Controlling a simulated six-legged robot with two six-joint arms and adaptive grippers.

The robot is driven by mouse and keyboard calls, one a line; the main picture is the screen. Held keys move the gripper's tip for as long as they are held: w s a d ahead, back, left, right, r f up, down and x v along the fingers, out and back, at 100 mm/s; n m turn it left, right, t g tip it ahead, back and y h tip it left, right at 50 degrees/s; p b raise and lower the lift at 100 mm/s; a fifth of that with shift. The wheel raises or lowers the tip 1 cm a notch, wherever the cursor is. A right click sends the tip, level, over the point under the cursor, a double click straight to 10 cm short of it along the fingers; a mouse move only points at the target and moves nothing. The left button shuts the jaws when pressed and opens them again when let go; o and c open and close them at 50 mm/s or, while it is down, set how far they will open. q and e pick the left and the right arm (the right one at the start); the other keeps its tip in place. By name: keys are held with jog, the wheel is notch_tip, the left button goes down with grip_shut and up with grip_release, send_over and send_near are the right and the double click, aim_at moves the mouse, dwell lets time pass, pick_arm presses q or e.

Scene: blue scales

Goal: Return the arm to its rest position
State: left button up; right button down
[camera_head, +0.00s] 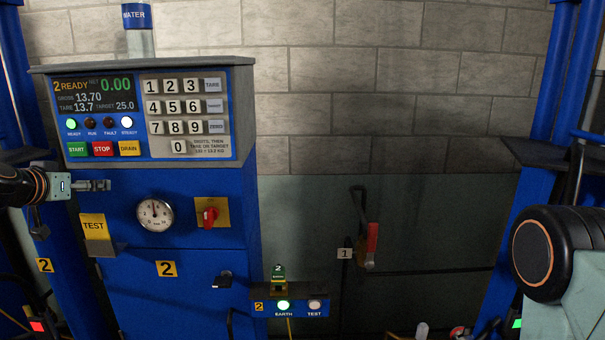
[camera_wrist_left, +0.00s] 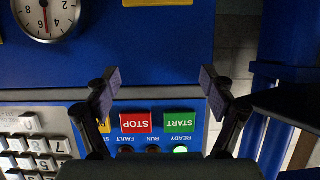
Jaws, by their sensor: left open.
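My left arm comes in from the left edge of the head view, and its gripper (camera_head: 98,185) is in front of the blue scale cabinet, just below the START button. The left wrist view shows its two fingers (camera_wrist_left: 157,82) spread apart with nothing between them. The green START button (camera_wrist_left: 180,122) and red STOP button (camera_wrist_left: 136,122) show beyond the fingers; contact with the panel cannot be told. Part of my right arm (camera_head: 545,253) shows at the right edge of the head view, but its gripper is out of view.
The blue cabinet (camera_head: 195,290) carries a display (camera_head: 95,97), a keypad (camera_head: 187,108), a round gauge (camera_head: 155,214) and a red knob (camera_head: 210,216). A yellow TEST tag (camera_head: 94,226) is below the left gripper. A red-handled lever (camera_head: 372,240) is right of centre. Blue posts stand at both sides.

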aim_at(93, 222)
pick_arm(q)
jog(key=shift+f, duration=4.5)
